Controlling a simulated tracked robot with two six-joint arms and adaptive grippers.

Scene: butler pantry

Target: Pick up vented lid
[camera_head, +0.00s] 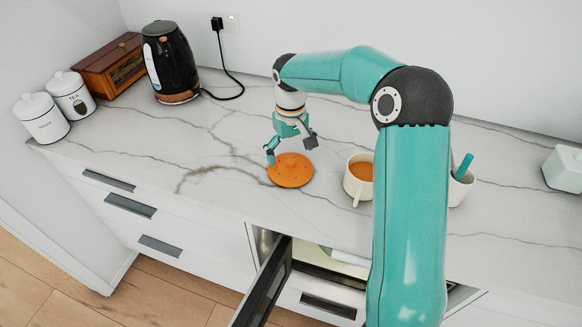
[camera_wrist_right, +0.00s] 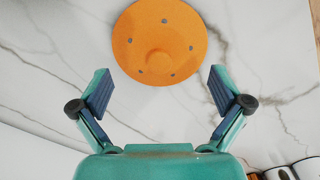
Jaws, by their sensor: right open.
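The vented lid (camera_head: 291,171) is a flat orange disc with small dark holes, lying on the marble counter. In the right wrist view the lid (camera_wrist_right: 158,42) is beyond my fingertips, near the top edge, with a round raised knob at its middle. My right gripper (camera_head: 290,150) is above the lid's far edge in the head view. In the wrist view my right gripper (camera_wrist_right: 157,88) is open, its two fingers wide apart with nothing between them. My left gripper is not in view.
A cream mug (camera_head: 353,187) of orange-brown liquid stands right of the lid, partly behind my right arm. A black kettle (camera_head: 168,62), wooden box (camera_head: 112,66) and white canisters (camera_head: 41,118) stand at the left. An appliance door (camera_head: 266,290) hangs open below the counter. Counter left of the lid is clear.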

